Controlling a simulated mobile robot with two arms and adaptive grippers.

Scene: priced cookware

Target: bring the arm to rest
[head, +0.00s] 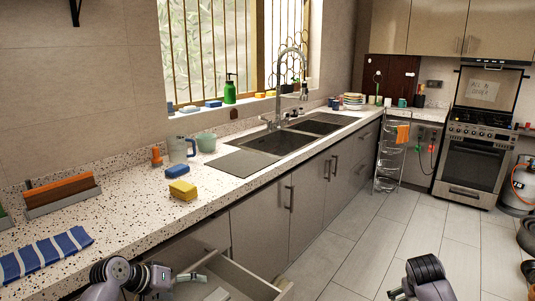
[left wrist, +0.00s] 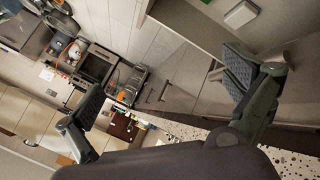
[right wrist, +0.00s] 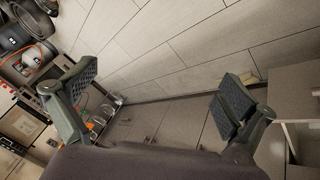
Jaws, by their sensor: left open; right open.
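My left gripper (head: 200,272) is at the bottom left of the head view, over the open drawer (head: 258,284) at the counter's front. In the left wrist view its two fingers (left wrist: 165,92) are spread wide with nothing between them. My right arm shows at the bottom right of the head view, above the floor; its fingers are mostly hidden there. In the right wrist view the right gripper's fingers (right wrist: 157,92) are spread apart and empty, with floor and cabinet fronts behind them.
A wire rack (head: 391,160) and an oven (head: 474,160) stand farther back. The floor (head: 350,240) between is clear.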

